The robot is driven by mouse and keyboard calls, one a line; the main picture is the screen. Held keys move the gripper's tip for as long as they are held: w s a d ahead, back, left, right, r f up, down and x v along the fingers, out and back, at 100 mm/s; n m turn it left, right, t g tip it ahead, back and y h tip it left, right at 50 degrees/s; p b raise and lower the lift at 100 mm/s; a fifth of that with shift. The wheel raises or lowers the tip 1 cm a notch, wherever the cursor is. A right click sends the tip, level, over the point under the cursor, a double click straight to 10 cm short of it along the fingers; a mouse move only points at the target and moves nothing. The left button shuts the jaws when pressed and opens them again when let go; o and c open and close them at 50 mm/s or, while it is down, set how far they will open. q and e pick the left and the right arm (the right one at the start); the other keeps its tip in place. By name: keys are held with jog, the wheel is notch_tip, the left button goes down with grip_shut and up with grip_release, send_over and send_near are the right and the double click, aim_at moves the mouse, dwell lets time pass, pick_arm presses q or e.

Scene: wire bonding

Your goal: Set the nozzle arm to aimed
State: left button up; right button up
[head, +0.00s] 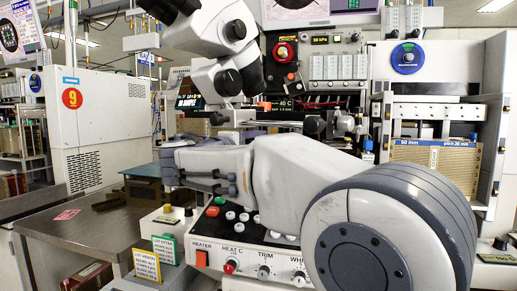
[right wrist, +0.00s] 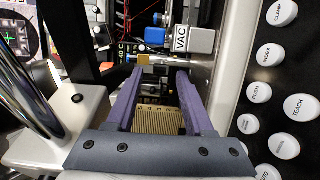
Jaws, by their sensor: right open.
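My right gripper (head: 192,172) reaches in from the right over the bonder's front panel. In the right wrist view its two purple fingers (right wrist: 160,75) stand apart with nothing held between them. Just beyond the fingertips is a small brass-coloured piece (right wrist: 150,59) on a silver bar, beside a grey block marked VAC (right wrist: 181,39). This may be the nozzle arm, but I cannot tell for certain, nor how it is set. In the head view my arm hides part of the machine's work area. My left gripper is not in view.
A microscope (head: 225,45) overhangs the work area. The front panel (head: 250,262) carries knobs and white buttons below my arm. White buttons (right wrist: 287,146) line the right of the wrist view. A tan slotted magazine (head: 435,160) stands right. Yellow and green lot signs (head: 147,266) stand front left.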

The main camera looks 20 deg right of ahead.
jog(key=shift+x, duration=1.05)
jog(key=shift+c, duration=0.3)
grip_shut()
jog(key=t+y+b, duration=0.1)
jog(key=b, duration=0.1)
jog(key=s+d+n+b, duration=0.1)
jog(key=b, duration=0.1)
jog(key=shift+f+n+t+y, duration=0.3)
jog(key=shift+t+y, duration=0.1)
jog(key=shift+s+d+r+n+t+y+b, duration=0.15)
jog(key=shift+d+n+t+y+b, duration=0.05)
jog(key=shift+n+t+y+b, duration=0.45)
jog(key=shift+r+y, duration=0.1)
jog(key=shift+y, duration=0.25)
jog(key=shift+o, duration=0.3)
grip_release()
